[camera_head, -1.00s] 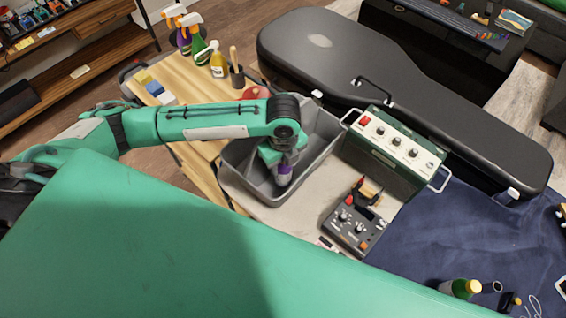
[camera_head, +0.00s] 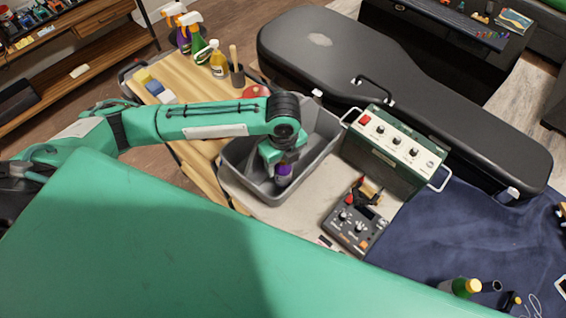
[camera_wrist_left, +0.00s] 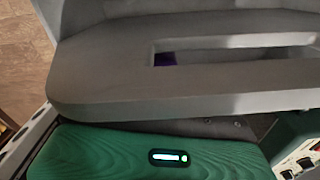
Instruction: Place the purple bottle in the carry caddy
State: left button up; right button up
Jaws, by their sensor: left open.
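The purple bottle (camera_head: 285,170) stands inside the grey carry caddy (camera_head: 318,140), near its left front side, roughly upright. My left gripper (camera_head: 282,160) is directly above it, with its green fingers spread on either side of the bottle's upper part. The gripper is open. The wrist and fingers hide part of the bottle. In the left wrist view, a small patch of the purple bottle (camera_wrist_left: 165,59) shows through a slot in a grey part close to the camera. My right gripper is not in view.
A green amplifier-like box (camera_head: 395,150) stands close to the caddy's right side. A small device with knobs (camera_head: 355,222) sits in front. A black guitar case (camera_head: 400,90) lies behind. Spray bottles (camera_head: 195,35) and a yellow bottle (camera_head: 218,62) stand at the back left.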

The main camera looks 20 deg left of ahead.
pick_arm(q)
notch_tip(320, 180, up, 11)
jog(key=shift+b, duration=0.4)
dwell(0.4)
